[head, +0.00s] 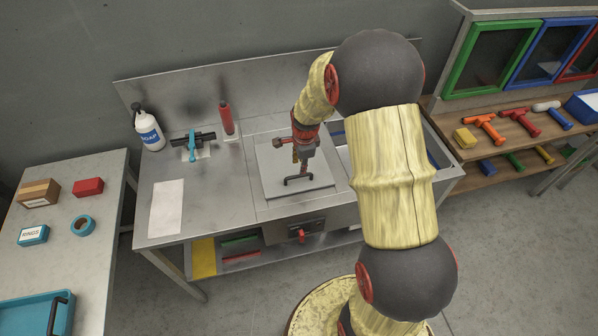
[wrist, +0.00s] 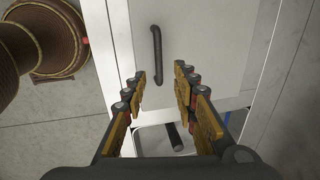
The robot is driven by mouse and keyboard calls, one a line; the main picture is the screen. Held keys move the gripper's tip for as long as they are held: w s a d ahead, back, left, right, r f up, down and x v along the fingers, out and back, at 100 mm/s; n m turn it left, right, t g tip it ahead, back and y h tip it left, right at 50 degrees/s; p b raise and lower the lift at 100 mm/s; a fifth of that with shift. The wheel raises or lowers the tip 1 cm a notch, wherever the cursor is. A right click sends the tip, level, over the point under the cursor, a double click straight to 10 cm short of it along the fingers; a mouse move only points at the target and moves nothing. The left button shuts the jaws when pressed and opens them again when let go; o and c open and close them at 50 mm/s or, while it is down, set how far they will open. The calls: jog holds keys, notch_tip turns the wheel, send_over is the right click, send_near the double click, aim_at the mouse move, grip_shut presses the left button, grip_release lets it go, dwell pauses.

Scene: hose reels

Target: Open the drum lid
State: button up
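A pale grey square lid (head: 315,187) lies flat and closed in the steel bench top, with a black bar handle (head: 299,181) near its front edge. In the wrist view the lid (wrist: 205,45) shows with the handle (wrist: 156,50) running up and down. My gripper (head: 301,168) points down above the lid, behind the handle. In the wrist view my gripper (wrist: 161,74) has its two fingers spread apart with nothing between them. The handle appears just beyond the fingertips; I see no contact.
On the bench (head: 215,195) are a soap bottle (head: 148,130), a red cylinder (head: 226,119), a blue-and-black tool (head: 192,143) and a white sheet (head: 167,208). A red valve handle (head: 301,235) sits on the front. The side table (head: 100,185) and tool shelf (head: 480,140) flank it.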

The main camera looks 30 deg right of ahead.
jog(key=f, duration=0.4)
jog(key=w+f, duration=0.1)
jog(key=f, duration=0.1)
jog(key=shift+d+f+b, duration=0.15)
jog(key=shift+f+b, duration=0.15)
jog(key=shift+f, duration=0.05)
jog(key=shift+c, duration=0.8)
grip_shut()
